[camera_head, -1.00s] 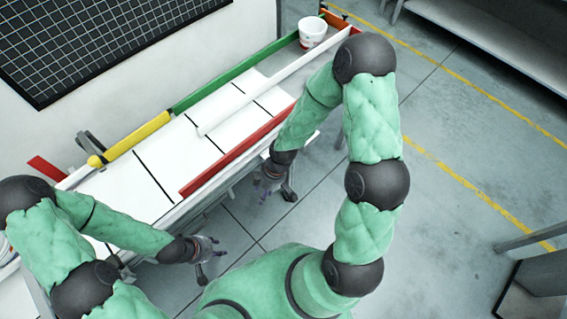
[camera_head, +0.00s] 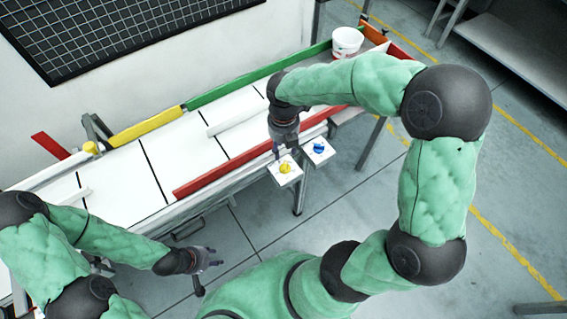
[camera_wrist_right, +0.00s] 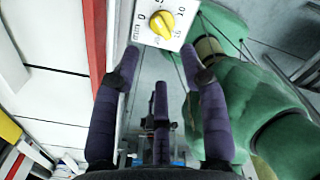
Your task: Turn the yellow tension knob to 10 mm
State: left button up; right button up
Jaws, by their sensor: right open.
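The yellow tension knob (camera_head: 285,168) sits on a small white plate (camera_head: 273,169) at the table's front side. In the right wrist view the knob (camera_wrist_right: 162,24) shows at the top, on a plate with printed numbers around it. I cannot tell exactly which mark it points to. My right gripper (camera_head: 288,150) is just beside the knob in the head view. Its purple fingers (camera_wrist_right: 159,62) are spread and empty, with the knob beyond their tips and apart from them. My left gripper (camera_head: 208,264) has its fingers apart and is empty, in front of the table at lower left.
A blue knob (camera_head: 319,147) on a similar plate stands close to the right of the yellow one. A red rail (camera_head: 215,172) runs along the table's front edge. A white bucket (camera_head: 347,41) stands at the far end.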

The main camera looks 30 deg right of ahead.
aim_at(284, 165)
notch_tip(284, 165, down, 9)
jog(key=b, duration=0.3)
grip_shut()
